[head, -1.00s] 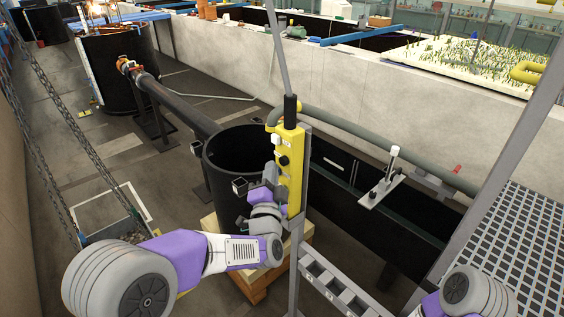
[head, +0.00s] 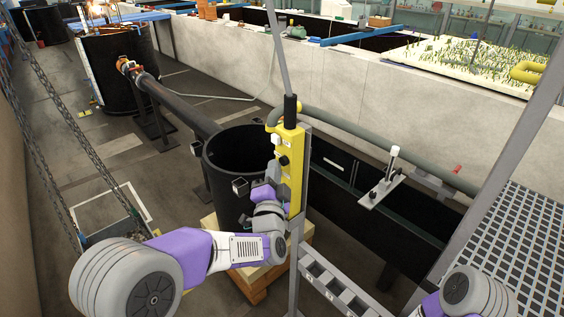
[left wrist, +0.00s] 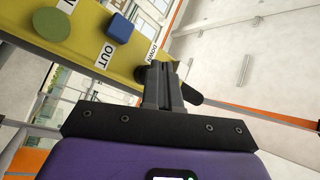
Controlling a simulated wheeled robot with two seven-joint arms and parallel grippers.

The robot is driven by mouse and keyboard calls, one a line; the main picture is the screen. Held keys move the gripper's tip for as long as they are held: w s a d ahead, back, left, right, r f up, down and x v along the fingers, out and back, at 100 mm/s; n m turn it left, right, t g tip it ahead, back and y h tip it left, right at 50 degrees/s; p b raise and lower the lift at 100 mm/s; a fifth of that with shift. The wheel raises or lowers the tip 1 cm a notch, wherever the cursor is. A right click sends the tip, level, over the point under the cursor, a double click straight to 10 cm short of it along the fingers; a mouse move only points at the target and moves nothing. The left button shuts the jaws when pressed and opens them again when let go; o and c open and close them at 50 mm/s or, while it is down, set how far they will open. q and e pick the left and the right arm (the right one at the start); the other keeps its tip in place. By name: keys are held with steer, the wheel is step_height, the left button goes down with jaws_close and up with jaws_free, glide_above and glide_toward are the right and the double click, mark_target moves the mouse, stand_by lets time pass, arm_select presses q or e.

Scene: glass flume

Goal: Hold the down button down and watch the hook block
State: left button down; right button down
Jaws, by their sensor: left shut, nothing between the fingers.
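The yellow control pendant (head: 290,172) hangs upright from a grey pole, with buttons and white labels on its side. In the left wrist view the pendant (left wrist: 85,35) shows a green button (left wrist: 50,23), a blue button (left wrist: 122,28) beside an OUT label, and a tilted label that seems to read DOWN (left wrist: 152,52). My left gripper (head: 271,169) is shut and empty at the pendant's lower part. In the wrist view its fingertips (left wrist: 164,68) lie over the spot by that label, hiding any button there; contact cannot be told. I cannot make out a hook block. My right gripper is out of view.
Two chains (head: 55,120) hang at the left, reaching down to a frame near the floor. A black round tank (head: 215,185) stands just behind the pendant. A grey upright post and metal grating (head: 520,240) are at the right.

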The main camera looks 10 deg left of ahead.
arm_select(q)
steer(key=shift+w+d, duration=0.4)
steer(key=shift+w, duration=0.05)
stand_by(0.6)
steer(key=shift+s+a, duration=0.1)
stand_by(1.2)
steer(key=shift+s+a, duration=0.6)
steer(key=shift+s, duration=0.1)
steer(key=shift+s+a+b, duration=0.35)
steer(key=shift+s+a, duration=0.4)
steer(key=shift+s, duration=0.25)
steer(key=shift+s+a+b, duration=0.3)
steer(key=shift+s+a, duration=0.45)
steer(key=shift+s, duration=0.25)
